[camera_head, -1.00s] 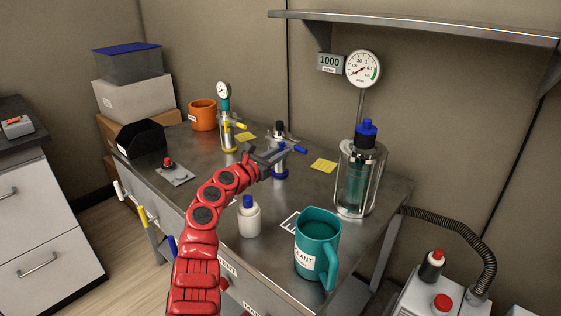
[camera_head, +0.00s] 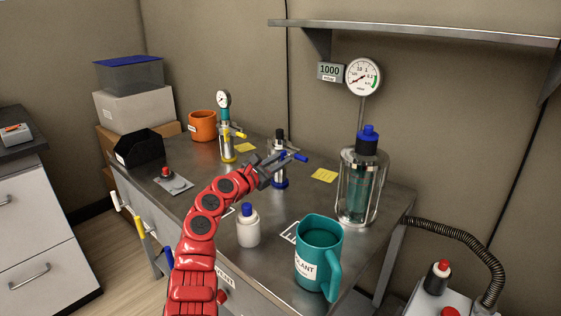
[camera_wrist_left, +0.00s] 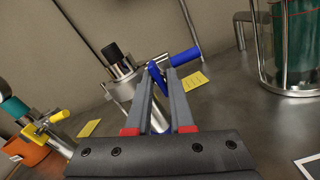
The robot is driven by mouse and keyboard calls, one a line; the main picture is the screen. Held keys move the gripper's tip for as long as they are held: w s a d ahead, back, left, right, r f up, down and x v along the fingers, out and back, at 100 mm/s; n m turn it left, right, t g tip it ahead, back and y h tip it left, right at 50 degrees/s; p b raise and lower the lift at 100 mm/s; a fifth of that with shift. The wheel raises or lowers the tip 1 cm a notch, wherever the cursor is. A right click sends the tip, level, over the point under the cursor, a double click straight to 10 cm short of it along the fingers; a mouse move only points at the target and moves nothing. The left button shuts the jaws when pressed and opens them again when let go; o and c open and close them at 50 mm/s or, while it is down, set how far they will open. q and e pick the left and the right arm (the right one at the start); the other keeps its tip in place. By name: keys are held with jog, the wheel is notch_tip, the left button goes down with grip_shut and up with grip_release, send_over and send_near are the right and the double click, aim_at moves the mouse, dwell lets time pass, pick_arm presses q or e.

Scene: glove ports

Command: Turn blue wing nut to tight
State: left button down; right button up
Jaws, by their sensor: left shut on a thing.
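The blue-marked metal fitting stands upright on the bench, with a black top (camera_head: 280,136), a blue side handle (camera_head: 299,157) and a blue base ring (camera_head: 280,184). In the left wrist view the blue wing nut (camera_wrist_left: 156,76) sits between my fingertips, in front of the fitting's body (camera_wrist_left: 122,88). My left gripper (camera_head: 272,166) is shut on the wing nut; it also shows in the left wrist view (camera_wrist_left: 158,82). The gripper hides most of the wing nut in the head view. My right gripper is not in view.
A yellow-marked fitting with a gauge (camera_head: 227,140) and an orange mug (camera_head: 202,125) stand behind left. A white bottle (camera_head: 248,230) and a teal mug (camera_head: 317,255) stand in front. A glass vessel (camera_head: 360,195) is at right. A shelf (camera_head: 420,32) hangs above.

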pick_arm(q)
jog(key=c, duration=0.8)
grip_release()
